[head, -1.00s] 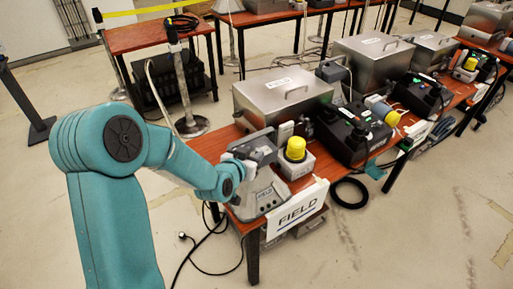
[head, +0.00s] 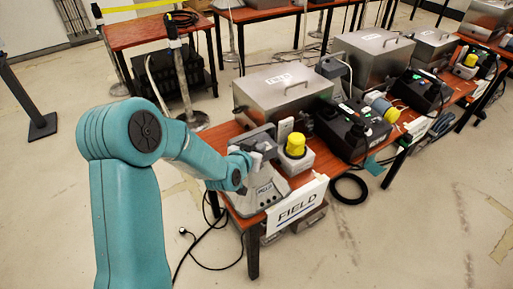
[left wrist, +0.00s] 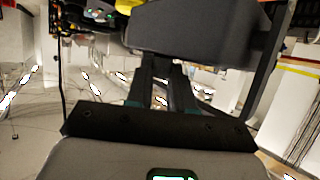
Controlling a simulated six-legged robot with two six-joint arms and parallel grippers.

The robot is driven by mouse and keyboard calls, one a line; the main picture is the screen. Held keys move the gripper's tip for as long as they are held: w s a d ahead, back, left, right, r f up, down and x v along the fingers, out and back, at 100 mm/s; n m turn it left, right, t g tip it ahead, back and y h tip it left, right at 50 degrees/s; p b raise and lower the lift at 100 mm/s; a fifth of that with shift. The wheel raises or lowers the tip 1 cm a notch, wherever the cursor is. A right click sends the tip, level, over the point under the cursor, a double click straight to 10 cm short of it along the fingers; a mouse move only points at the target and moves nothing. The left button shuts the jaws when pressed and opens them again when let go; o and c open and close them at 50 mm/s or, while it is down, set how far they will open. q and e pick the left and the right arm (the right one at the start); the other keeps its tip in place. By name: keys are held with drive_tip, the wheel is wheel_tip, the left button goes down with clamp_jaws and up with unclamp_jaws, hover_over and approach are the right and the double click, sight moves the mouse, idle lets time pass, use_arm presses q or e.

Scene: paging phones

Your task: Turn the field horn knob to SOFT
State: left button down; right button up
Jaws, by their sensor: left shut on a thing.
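The grey FIELD phone (head: 262,188) stands on the front end of the wooden table, a FIELD label on its face. My left gripper (head: 257,150) is at the upper part of this phone, in front of its grey handset (head: 262,138). In the left wrist view, the two dark fingers of my left gripper (left wrist: 167,68) reach to the underside of the large dark-grey handset (left wrist: 200,28). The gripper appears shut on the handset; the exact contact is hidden. I cannot make out the horn knob or its setting. My right gripper is not in view.
A yellow-topped beacon box (head: 295,158) stands close to the phone's right. A steel case (head: 283,92) is behind, and a black device (head: 350,135) is farther right. A white FIELD sign (head: 297,207) hangs at the table's front. Cables lie on the floor; the floor at right is mostly clear.

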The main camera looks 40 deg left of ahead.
use_arm(q)
drive_tip(key=shift+d+f, duration=0.1)
drive_tip(key=shift+w+d+n+g+y+b, duration=0.15)
drive_tip(key=shift+n+g+y+b, duration=0.3)
drive_tip(key=shift+n+y, duration=0.7)
drive_tip(key=shift+w+d+n+g+y+p, duration=0.15)
drive_tip(key=shift+n+g+y+p, duration=0.65)
drive_tip(key=shift+n+g+y, duration=1.05)
drive_tip(key=shift+w+d+n+g+y+p, duration=0.2)
drive_tip(key=shift+n+g+y+p, duration=0.75)
drive_tip(key=shift+n+g, duration=1.55)
drive_tip(key=shift+w+n+g+y+p, duration=0.25)
drive_tip(key=shift+n+g+y+p, duration=0.45)
drive_tip(key=shift+n+g+y, duration=1.4)
drive_tip(key=shift+n+h, duration=0.4)
drive_tip(key=shift+h, duration=0.15)
drive_tip(key=c, duration=1.3)
unclamp_jaws()
drive_tip(key=shift+o, duration=0.2)
drive_tip(key=shift+d, duration=0.1)
